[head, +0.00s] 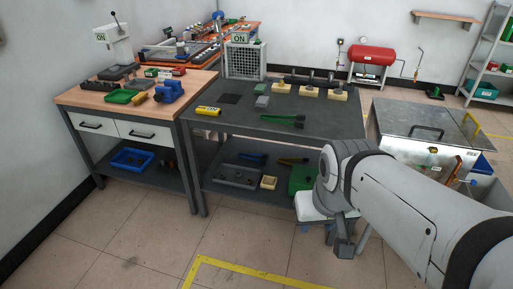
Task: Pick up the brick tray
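I cannot tell for sure which thing is the brick tray. A dark grey tray-like block (238,176) lies on the lower shelf of the dark metal table, with a small cream block (268,182) beside it. Several cream brick-like blocks with dark pieces on top, one of them here (309,92), stand along the back of that table's top. My arm comes in from the right. My gripper (343,246) hangs at its end, low in front of the table's right side and apart from these things. Its fingers are too unclear to show a gap.
The dark table (240,120) also bears a yellow device (208,111) and a green-handled tool (284,120). A wooden workbench (75,97) adjoins it on the left. A white stool (312,208) stands behind my wrist, and a metal cabinet (400,125) stands at right. The front floor is clear.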

